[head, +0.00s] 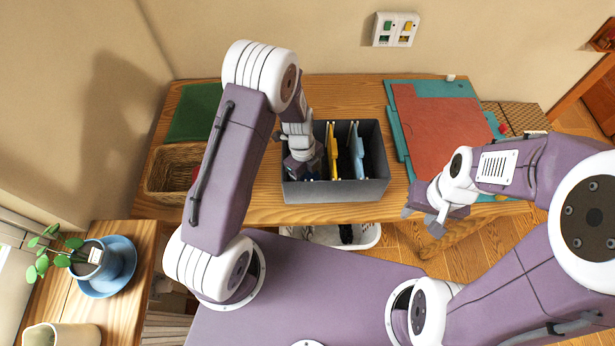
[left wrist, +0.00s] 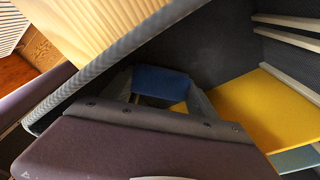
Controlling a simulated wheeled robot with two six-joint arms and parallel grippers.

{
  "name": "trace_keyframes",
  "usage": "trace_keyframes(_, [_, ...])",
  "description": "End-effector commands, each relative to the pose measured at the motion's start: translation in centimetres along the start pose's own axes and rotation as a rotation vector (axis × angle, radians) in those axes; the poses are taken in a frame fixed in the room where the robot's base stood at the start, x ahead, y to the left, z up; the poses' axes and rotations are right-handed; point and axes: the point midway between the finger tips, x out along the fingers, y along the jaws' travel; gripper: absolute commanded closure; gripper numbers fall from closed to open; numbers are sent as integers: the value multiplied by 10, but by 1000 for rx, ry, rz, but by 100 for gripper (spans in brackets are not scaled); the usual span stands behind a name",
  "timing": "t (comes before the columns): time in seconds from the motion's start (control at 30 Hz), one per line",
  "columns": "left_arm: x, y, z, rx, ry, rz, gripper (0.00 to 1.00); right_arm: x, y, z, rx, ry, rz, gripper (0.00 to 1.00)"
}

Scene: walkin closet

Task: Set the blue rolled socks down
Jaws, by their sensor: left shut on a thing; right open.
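The blue rolled socks (left wrist: 160,81) show in the left wrist view as a blue block between the two fingers of my left gripper (left wrist: 161,96), which is shut on them. In the head view my left gripper (head: 301,170) reaches down inside a dark grey bin (head: 335,191), in its left part, beside a yellow divider (head: 332,150). The gripper mostly hides the socks there. I cannot tell whether the socks touch the bin floor. My right gripper (head: 423,221) is open and empty, off the table's front edge at the right.
A light blue divider (head: 356,150) stands in the bin right of the yellow one. A wicker basket (head: 166,172) and green folded cloth (head: 194,112) lie left on the wooden table (head: 262,207). A reddish-brown mat (head: 435,130) covers the right side. A white basket (head: 367,236) sits below.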

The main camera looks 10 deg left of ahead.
Motion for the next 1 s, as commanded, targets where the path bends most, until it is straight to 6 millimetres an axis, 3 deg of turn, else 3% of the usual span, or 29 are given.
trace_keyframes(0.27, [4,0,0,0,0,0,71,6,0,1,0,0,0,59])
trace_keyframes(0.3, [3,0,0,0,0,0,24,4,0,0,0,0,0,59])
trace_keyframes(0.37, [3,0,0,0,0,0,11,4,0,0,0,0,0,59])
trace_keyframes(0.77, [-5,0,0,0,0,-1,11,-3,0,0,0,0,0,59])
trace_keyframes(1.0, [-45,-1,1,-1,-1,-5,11,3,0,0,0,0,0,59])
